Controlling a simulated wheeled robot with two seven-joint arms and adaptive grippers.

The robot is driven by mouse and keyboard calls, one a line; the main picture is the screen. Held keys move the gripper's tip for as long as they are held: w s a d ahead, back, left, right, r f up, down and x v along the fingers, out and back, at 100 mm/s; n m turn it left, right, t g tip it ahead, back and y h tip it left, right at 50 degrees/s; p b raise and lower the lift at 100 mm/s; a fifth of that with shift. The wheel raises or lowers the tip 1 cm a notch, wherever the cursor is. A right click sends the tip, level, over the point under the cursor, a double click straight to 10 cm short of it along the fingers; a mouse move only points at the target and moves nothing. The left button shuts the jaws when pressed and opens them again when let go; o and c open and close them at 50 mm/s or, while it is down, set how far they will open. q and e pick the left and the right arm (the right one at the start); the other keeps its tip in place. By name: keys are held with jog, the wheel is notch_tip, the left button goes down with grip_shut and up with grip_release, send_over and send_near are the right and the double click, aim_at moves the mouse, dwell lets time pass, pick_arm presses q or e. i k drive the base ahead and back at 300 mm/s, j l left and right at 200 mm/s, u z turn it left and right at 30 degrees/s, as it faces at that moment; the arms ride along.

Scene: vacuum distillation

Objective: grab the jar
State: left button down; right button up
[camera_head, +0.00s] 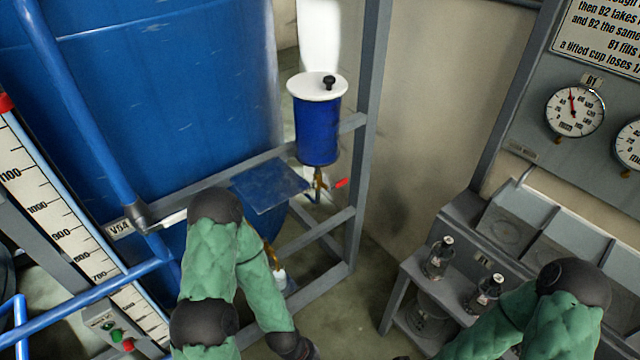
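Which vessel is the jar, I cannot tell for sure. A large clear glass vessel (430,318) stands on the lower level of the grey stand at the right, partly in shadow. A blue cylinder with a white lid and black knob (318,130) is fixed at the blue tank's frame. My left arm bends down to the bottom edge, its gripper out of frame. My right arm is at the lower right, gripper also out of frame.
A blue plate (270,186) juts from the frame beside a brass valve with a red handle (341,183). A small white-topped item (279,276) sits low behind my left arm. Grey open bins (515,222) and a gauge panel (530,130) stand at the right. Floor shows between.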

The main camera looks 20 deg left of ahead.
aim_at(281, 277)
jog(key=j+u, duration=0.15)
jog(key=u, duration=0.25)
jog(key=j+u, duration=0.1)
jog(key=u, duration=0.3)
jog(key=i+j+u, duration=0.1)
jog(key=u, duration=0.35)
jog(key=j+u, duration=0.15)
jog(key=u, duration=0.25)
jog(key=i, duration=0.25)
